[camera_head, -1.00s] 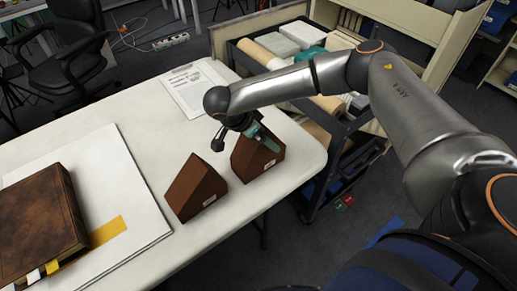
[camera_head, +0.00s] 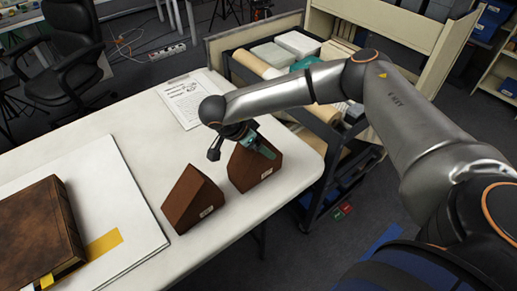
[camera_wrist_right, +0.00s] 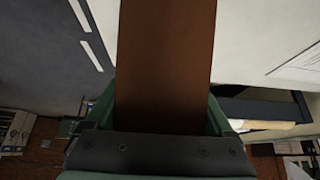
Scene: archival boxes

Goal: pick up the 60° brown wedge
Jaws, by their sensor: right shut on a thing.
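Two brown wedges stand close together near the right end of the white table. The left wedge (camera_head: 190,200) is free. My right gripper (camera_head: 260,146) reaches down onto the right wedge (camera_head: 247,172) and is shut on it. In the right wrist view the held wedge (camera_wrist_right: 165,60) fills the middle as a brown band, with the teal fingers (camera_wrist_right: 163,115) along both its sides. The held wedge appears to rest on the table. Both wedges carry small white labels, too small to read, so I cannot tell which is 60°. My left gripper is not in view.
A large brown book (camera_head: 35,235) lies on a white board (camera_head: 125,175) at the table's left. A printed sheet (camera_head: 185,100) lies at the back edge. A dark cart (camera_head: 318,190) with boxes and rolls stands beyond the table's right end. The free wedge is close beside the held one.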

